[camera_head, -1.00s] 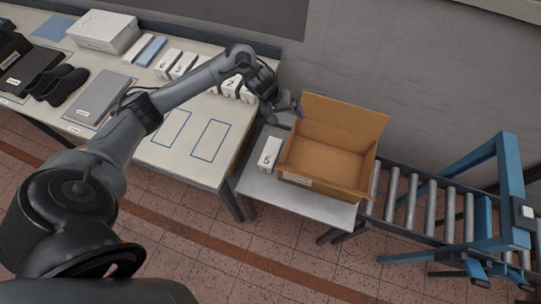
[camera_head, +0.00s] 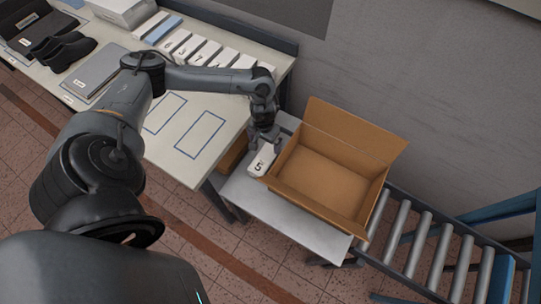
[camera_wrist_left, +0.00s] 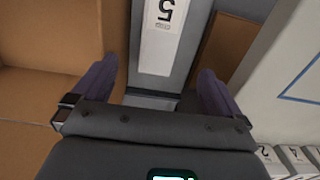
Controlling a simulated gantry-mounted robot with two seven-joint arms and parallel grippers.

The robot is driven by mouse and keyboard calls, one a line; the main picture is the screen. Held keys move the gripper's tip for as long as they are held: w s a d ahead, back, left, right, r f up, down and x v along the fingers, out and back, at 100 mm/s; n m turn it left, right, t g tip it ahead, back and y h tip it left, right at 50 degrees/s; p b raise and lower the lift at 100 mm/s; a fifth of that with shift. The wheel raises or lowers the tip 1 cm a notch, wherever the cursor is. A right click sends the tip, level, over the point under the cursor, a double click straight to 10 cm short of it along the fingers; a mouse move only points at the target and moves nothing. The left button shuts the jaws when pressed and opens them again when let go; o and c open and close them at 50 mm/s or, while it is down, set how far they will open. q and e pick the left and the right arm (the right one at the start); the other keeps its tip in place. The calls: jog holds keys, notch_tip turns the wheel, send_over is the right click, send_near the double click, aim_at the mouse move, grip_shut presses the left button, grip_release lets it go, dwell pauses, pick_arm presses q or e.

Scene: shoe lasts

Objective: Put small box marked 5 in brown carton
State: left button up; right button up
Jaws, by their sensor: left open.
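The small white box marked 5 (camera_head: 262,161) stands on the grey side table, just left of the brown carton (camera_head: 325,182). The carton is open and looks empty inside. My left gripper (camera_head: 264,136) is over the far end of the box. In the left wrist view the box (camera_wrist_left: 160,45) lies between the two purple fingers of the left gripper (camera_wrist_left: 158,88), which are spread with gaps on both sides. The carton's wall (camera_wrist_left: 50,40) is close beside one finger. My right gripper is not in view.
The grey side table (camera_head: 290,225) has bare room in front of the carton. A roller conveyor (camera_head: 415,250) adjoins it at right. The long table (camera_head: 215,110) at left holds a row of numbered white boxes, black shoes (camera_head: 62,52) and a grey folder (camera_head: 97,70).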

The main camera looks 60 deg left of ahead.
aim_at(265, 158)
pick_arm(q)
notch_tip(265, 158, down, 10)
jog(key=shift+s+r+b, duration=0.1)
jog(key=shift+r+b, duration=0.15)
jog(key=shift+b, duration=0.85)
jog(key=shift+f+b, duration=0.85)
jog(key=shift+f, duration=2.15)
jog(key=c, duration=1.2)
jog(key=shift+r, duration=0.1)
